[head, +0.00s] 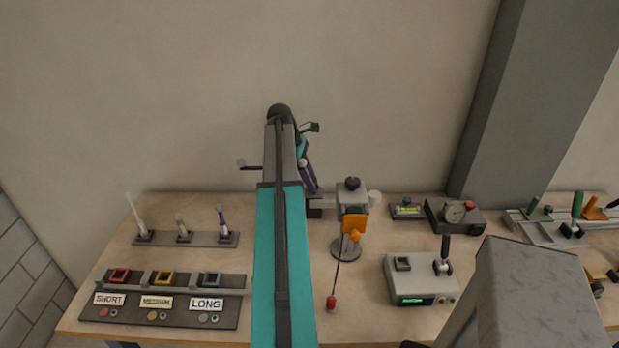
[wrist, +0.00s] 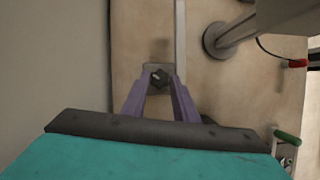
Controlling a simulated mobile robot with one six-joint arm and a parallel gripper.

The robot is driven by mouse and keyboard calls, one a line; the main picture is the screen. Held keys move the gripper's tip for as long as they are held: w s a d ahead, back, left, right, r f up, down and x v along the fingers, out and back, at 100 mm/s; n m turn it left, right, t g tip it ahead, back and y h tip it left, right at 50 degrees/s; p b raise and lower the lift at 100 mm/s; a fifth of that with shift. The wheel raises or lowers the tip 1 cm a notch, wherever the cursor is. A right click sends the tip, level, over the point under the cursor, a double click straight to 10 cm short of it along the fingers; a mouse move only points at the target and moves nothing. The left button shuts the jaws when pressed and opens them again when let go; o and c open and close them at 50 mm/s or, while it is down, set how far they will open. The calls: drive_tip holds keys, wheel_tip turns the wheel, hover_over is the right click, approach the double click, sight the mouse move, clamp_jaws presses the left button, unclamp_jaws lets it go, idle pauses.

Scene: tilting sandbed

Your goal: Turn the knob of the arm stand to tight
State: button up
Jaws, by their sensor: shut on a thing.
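The arm stand (head: 346,249) has a round grey base, a grey head block and an orange piece at its front. It stands right of my arm in the head view. Its round base (wrist: 213,40) shows at the upper right of the wrist view. My gripper (head: 313,190) has purple fingers pointing down at the left side of the stand's head. In the wrist view, my gripper (wrist: 158,84) has its fingertips on either side of a small dark knob (wrist: 160,77) on a grey block, shut on it. In the head view this knob is hidden; the knob's turn position is unclear.
A black-topped piece (head: 352,183) and a pale cup-like part (head: 374,198) are right of the fingers. A grey box with a lever (head: 422,278) stands right; a labelled tray (head: 170,315) lies left.

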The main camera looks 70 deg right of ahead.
drive_tip(key=m, duration=0.1)
drive_tip(key=m+y+p, duration=0.1)
drive_tip(key=m, duration=0.1)
drive_tip(key=m+p, duration=0.1)
drive_tip(key=shift+s+d+m+y, duration=0.3)
drive_tip(key=shift+s+m+y, duration=0.05)
drive_tip(key=shift+m+y, duration=0.05)
drive_tip(key=m, duration=0.2)
drive_tip(key=m+y+p, duration=0.1)
drive_tip(key=m, duration=0.1)
drive_tip(key=shift+d+y, duration=0.1)
drive_tip(key=shift+y, duration=0.2)
drive_tip(key=shift+m, duration=0.3)
drive_tip(key=o, duration=1)
drive_tip(key=shift+s, duration=0.1)
drive_tip(key=shift+w, duration=0.2)
